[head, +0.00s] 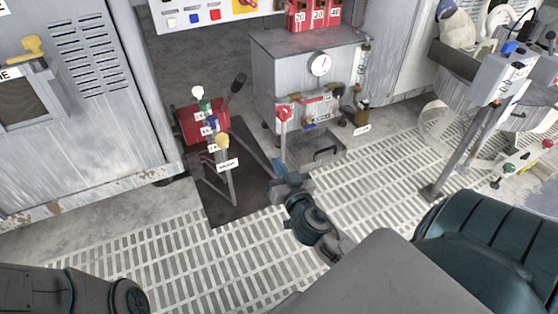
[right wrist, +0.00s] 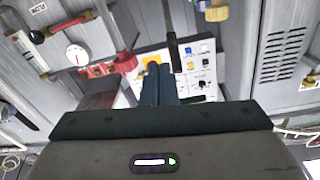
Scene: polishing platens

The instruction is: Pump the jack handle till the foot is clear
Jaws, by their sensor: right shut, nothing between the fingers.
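The jack appears to be the red body (head: 187,123) on the dark mat in the head view, left of the grey gauge cabinet. Its black-gripped handle (head: 237,83) slants up and to the right. I cannot make out the foot. My left gripper is not in view.
The grey cabinet (head: 280,72) with a dial gauge (head: 320,64) and valves stands right of the jack. The tagged stand (head: 229,178) is in front of the jack. A vented cabinet (head: 75,110) is at left. White floor grating (head: 170,245) is open in front.

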